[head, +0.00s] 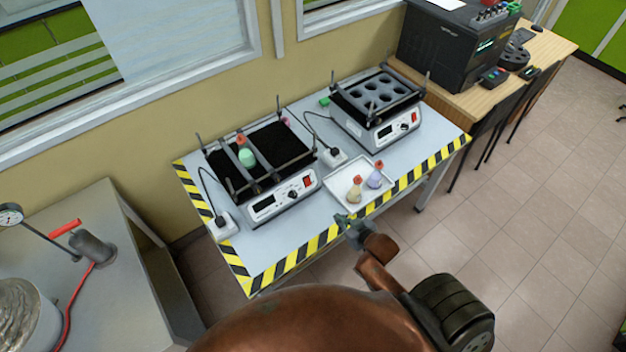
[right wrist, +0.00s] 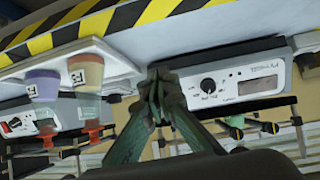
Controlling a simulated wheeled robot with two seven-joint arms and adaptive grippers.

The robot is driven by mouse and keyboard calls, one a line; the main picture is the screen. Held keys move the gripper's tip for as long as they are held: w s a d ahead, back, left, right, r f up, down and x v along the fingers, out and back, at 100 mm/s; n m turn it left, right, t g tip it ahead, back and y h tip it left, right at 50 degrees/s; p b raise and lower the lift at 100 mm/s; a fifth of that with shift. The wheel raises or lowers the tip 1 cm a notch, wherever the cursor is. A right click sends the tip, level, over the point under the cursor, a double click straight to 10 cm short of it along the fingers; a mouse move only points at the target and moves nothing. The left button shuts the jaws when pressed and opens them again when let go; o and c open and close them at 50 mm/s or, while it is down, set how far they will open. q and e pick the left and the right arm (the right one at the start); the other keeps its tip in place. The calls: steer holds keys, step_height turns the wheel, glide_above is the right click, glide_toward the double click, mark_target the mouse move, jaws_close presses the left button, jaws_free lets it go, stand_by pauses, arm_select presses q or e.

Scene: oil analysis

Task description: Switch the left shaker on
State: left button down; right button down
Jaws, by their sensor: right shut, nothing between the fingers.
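The left shaker (head: 284,203) stands on the table, with a black platform, a dark display, a knob and a red switch (head: 308,181) on its front panel. A flask with green contents (head: 246,157) sits on its platform. My right gripper (head: 346,222) is shut and empty, in front of the table's striped edge, to the lower right of that panel. In the right wrist view, its closed fingertips (right wrist: 156,92) appear beside the shaker's panel (right wrist: 228,82) and knob (right wrist: 208,85). The red switch is not visible there; the fingers cover that end. My left gripper is not in view.
A white tray (head: 341,190) with two red-capped flasks (head: 374,178) lies just right of the left shaker. The right shaker (head: 382,134) stands beyond it. A power plug block (head: 332,157) and cable lie between the shakers. The table front by the left shaker is clear.

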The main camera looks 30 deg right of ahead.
mark_target(307, 179)
steer(key=w+r+t+y, duration=0.1)
steer(key=w+r+t, duration=0.2)
steer(key=r, duration=0.4)
steer(key=shift+w+r+n, duration=0.3)
steer(key=shift+w+r, duration=0.1)
steer(key=shift+w, duration=0.4)
steer(key=x, duration=1.4)
steer(key=shift+a, duration=0.15)
